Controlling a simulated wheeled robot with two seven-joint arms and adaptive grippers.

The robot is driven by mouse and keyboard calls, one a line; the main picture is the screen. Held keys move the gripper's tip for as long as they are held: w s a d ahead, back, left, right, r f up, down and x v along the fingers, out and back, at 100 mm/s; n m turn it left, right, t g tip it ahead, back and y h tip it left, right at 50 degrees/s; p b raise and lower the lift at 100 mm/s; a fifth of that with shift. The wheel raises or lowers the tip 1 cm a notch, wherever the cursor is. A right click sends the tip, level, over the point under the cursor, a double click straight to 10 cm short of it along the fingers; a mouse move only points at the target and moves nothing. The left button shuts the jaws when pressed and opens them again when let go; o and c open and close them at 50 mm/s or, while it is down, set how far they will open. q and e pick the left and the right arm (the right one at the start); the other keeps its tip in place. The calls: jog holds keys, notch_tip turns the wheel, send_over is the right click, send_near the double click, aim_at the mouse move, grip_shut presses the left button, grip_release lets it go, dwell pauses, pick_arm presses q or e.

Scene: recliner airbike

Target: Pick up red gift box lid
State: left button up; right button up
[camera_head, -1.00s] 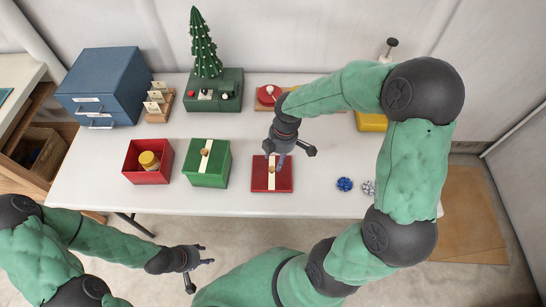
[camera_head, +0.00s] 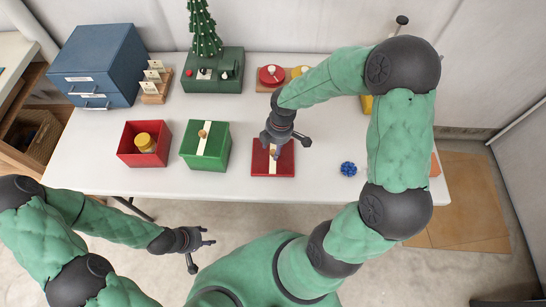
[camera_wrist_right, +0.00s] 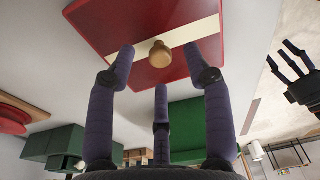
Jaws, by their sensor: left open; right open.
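The red gift box lid (camera_head: 283,166) lies flat on the white table, with a cream stripe across it and a gold knob in its middle. My right gripper (camera_head: 274,150) is open just above the lid and hides part of its stripe and knob. In the right wrist view the lid (camera_wrist_right: 105,28) is ahead of the fingers, and its gold knob (camera_wrist_right: 160,54) lies between the open fingertips (camera_wrist_right: 163,70), apparently not gripped. My left gripper (camera_head: 207,238) is open and empty in front of the table's near edge.
An open red box (camera_head: 128,155) holding a yellow-lidded jar and a closed green box (camera_head: 217,158) stand left of the lid. A blue bow (camera_head: 348,169) lies to the right. A blue drawer cabinet (camera_head: 105,60) and a green tree stand (camera_head: 213,80) are behind.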

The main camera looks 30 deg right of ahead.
jog(key=shift+a+f+b, duration=0.2)
jog(key=shift+f+b, duration=0.1)
jog(key=shift+f, duration=0.95)
jog(key=shift+r, duration=0.1)
jog(key=shift+c, duration=0.3)
grip_shut()
jog(key=shift+r, duration=0.1)
